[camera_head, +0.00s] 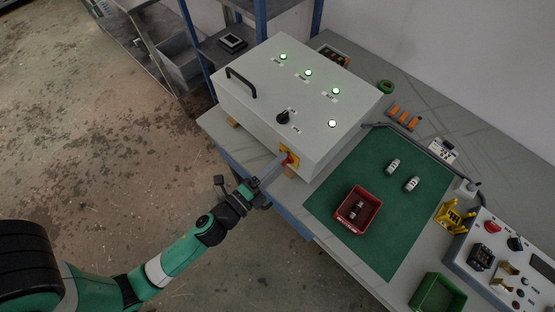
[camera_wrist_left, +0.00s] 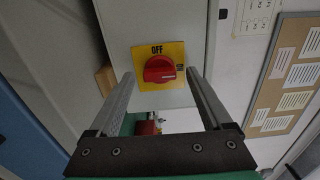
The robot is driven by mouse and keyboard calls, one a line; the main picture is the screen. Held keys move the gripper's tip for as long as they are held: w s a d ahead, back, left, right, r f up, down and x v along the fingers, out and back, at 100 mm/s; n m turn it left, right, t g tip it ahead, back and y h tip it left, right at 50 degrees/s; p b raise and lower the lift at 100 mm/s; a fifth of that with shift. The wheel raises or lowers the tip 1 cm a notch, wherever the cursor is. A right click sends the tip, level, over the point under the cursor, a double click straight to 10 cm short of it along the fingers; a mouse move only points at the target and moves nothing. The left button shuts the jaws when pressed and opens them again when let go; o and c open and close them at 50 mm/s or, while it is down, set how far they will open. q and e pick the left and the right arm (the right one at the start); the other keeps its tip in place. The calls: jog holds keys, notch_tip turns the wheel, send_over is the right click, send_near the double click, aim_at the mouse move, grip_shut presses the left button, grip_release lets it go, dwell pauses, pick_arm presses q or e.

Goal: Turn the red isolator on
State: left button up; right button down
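The red isolator (camera_wrist_left: 159,69) is a round red knob on a yellow plate (camera_wrist_left: 174,50) marked OFF at its top. It sits on the side face of the grey control cabinet, and in the head view the knob (camera_head: 287,160) is partly hidden by my left gripper (camera_head: 281,166). In the left wrist view my left gripper (camera_wrist_left: 160,76) is open, with one finger on each side of the knob and gaps between. The knob's grip bar looks roughly crosswise, but its exact setting is hard to tell. My right gripper is not in view.
The cabinet (camera_head: 262,68) has a black handle, lit green lamps and a black selector on top. A green mat (camera_head: 340,240) holds a red bin (camera_head: 371,193). A green bin (camera_head: 437,293) and a control panel (camera_head: 482,237) stand right. The floor around my left arm is clear.

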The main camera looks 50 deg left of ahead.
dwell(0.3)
pick_arm(q)
jog(key=s+d+b, duration=0.1)
jog(key=s+b, duration=0.6)
jog(key=s, duration=0.4)
jog(key=shift+s+d, duration=0.25)
jog(key=shift+d, duration=0.05)
jog(key=shift+r, duration=0.1)
